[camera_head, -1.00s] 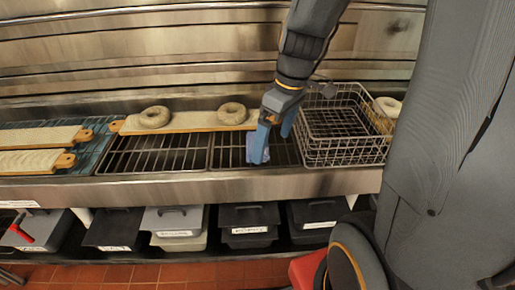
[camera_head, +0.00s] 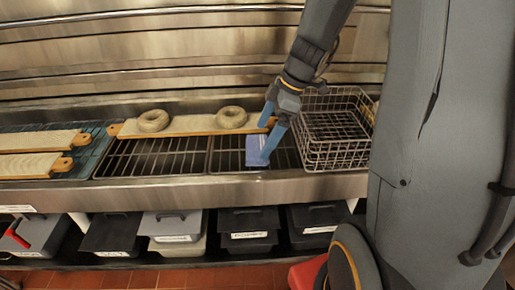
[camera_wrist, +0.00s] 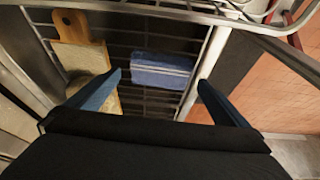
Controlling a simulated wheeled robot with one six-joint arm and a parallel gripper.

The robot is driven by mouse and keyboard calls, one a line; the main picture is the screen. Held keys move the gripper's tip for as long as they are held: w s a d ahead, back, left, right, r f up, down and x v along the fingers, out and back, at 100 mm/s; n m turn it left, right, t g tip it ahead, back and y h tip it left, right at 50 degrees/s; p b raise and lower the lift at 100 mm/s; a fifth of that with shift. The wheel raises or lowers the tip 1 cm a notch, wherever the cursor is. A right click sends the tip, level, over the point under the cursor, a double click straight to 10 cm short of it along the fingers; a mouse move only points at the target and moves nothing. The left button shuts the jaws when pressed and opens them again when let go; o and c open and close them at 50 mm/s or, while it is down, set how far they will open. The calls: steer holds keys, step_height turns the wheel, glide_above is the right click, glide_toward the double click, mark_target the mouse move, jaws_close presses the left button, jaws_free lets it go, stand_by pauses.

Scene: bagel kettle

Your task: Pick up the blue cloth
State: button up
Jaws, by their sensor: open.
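The blue cloth (camera_head: 256,151) lies folded on the dark wire rack, near the front steel edge and left of the wire basket. In the wrist view the cloth (camera_wrist: 162,71) is a blue rectangle with pale stripes, seen between and beyond the fingertips. My gripper (camera_head: 268,140) is open, with its blue fingers pointing down at the cloth. In the wrist view my gripper (camera_wrist: 160,84) has its fingers wide apart and nothing between them. I cannot tell whether a finger touches the cloth; one finger partly covers it in the head view.
A wire basket (camera_head: 335,165) stands close to the right of my gripper. A board (camera_head: 190,125) with two bagels (camera_head: 153,121) (camera_head: 232,117) lies behind and left. More boards (camera_head: 40,141) lie at the far left. Lidded bins (camera_head: 249,226) stand on the shelf below.

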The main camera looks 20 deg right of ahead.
mark_target(258, 145)
steer(key=shift+p+x, duration=0.45)
steer(key=shift+x, duration=1.45)
steer(key=c, duration=1)
steer(key=shift+r, duration=0.15)
step_height(258, 145, up, 18)
steer(key=b, duration=0.3)
